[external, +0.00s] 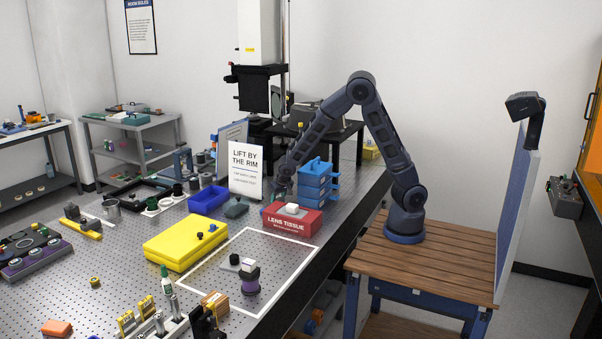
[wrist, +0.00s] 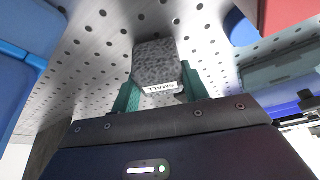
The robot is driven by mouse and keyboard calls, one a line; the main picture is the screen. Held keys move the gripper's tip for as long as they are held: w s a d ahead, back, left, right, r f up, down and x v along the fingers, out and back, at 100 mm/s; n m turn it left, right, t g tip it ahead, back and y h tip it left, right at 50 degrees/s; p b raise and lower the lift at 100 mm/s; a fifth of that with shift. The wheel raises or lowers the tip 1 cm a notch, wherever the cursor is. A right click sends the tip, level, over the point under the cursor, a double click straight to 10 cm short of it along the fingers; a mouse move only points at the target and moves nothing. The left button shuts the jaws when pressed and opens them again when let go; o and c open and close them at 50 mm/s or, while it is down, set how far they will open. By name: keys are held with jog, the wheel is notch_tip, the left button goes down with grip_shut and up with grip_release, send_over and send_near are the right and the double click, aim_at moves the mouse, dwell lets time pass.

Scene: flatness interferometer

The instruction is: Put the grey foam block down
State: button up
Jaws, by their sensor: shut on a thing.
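The grey foam block (wrist: 155,62), speckled and with a white "SMALL" label, is between the teal fingers of my gripper (wrist: 158,88) in the wrist view. My gripper is shut on it. Perforated table top shows behind and around the block; I cannot tell whether the block touches it. In the external view my gripper (external: 279,190) is low over the table, behind the red lens tissue box (external: 291,221) and left of the blue drawer stack (external: 314,184). I cannot make out the block clearly there.
A white "LIFT BY THE RIM" sign (external: 245,170) stands left of my gripper. A dark grey-green item (external: 236,209) and a blue bin (external: 208,199) lie further left. A yellow case (external: 186,241) is nearer the front. The white-outlined area (external: 283,257) has bare room on its right.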

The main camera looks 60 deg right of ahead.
jog(key=shift+f, duration=0.15)
jog(key=o, duration=1)
jog(key=shift+c, duration=0.2)
jog(key=v, duration=1.2)
